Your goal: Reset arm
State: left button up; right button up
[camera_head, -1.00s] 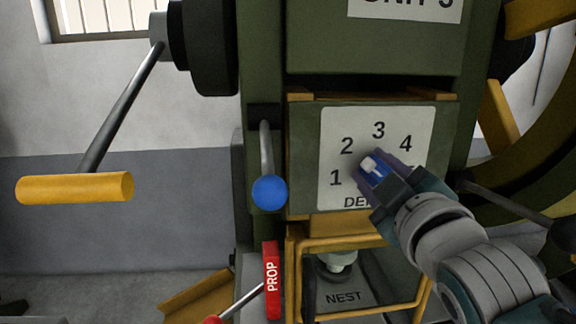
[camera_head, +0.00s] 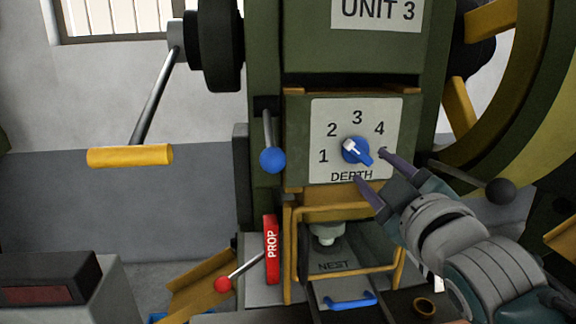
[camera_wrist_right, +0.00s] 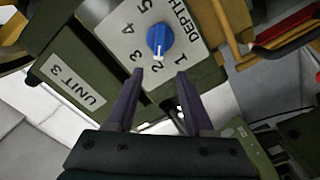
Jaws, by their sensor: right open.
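The blue depth dial (camera_head: 356,150) sits on a white plate (camera_head: 332,112) marked with numbers on the green press. Its white mark points up and left, towards the 2. The dial also shows in the right wrist view (camera_wrist_right: 160,38), with the white mark towards the 2. My right gripper (camera_head: 371,166) is open and empty, its purple fingers just off the dial at its lower right. In the right wrist view both fingertips (camera_wrist_right: 160,72) stand apart, with the dial beyond them. My left gripper is not in view.
A blue-knobbed lever (camera_head: 272,159) is left of the plate. A red PROP bar (camera_head: 271,250) and a red-knobbed rod (camera_head: 223,284) are below it. A yellow guard frame (camera_head: 290,250) surrounds the nest. A black-knobbed rod (camera_head: 500,191) is close to my right arm.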

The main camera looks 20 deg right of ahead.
jog(key=shift+r, duration=0.1)
dwell(0.3)
jog(key=shift+s, duration=0.1)
